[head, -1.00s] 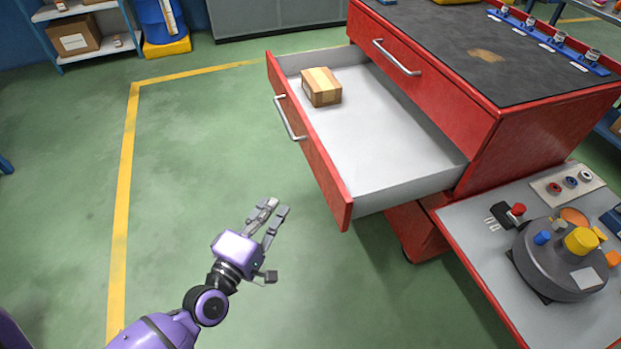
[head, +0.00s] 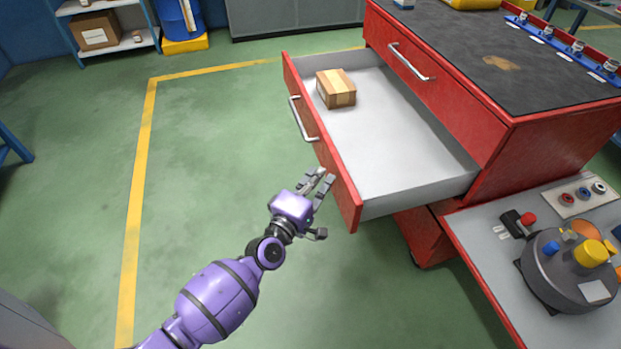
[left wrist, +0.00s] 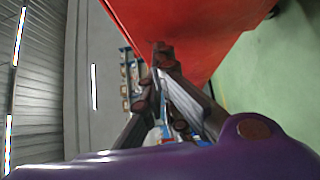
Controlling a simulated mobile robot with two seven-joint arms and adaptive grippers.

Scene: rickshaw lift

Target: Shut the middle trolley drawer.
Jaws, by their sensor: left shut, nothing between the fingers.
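The middle trolley drawer (head: 408,150) is pulled far out of the red trolley (head: 500,134). Its red front with a metal bar handle (head: 302,119) faces left, and a small cardboard box (head: 335,89) lies inside near the front. My left gripper (head: 322,183) is shut and empty. It is beside the near part of the drawer front, below the handle in the picture; I cannot tell whether it touches. In the left wrist view the fingers (left wrist: 160,58) point at a red panel (left wrist: 180,25), which fills the upper middle. My right gripper is not in view.
The drawer above, with its handle (head: 410,62), is shut. A grey side table (head: 490,249) with a round device (head: 570,266) stands at the right. The green floor (head: 215,150) left of the trolley is clear. Shelves (head: 110,42) stand at the back left.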

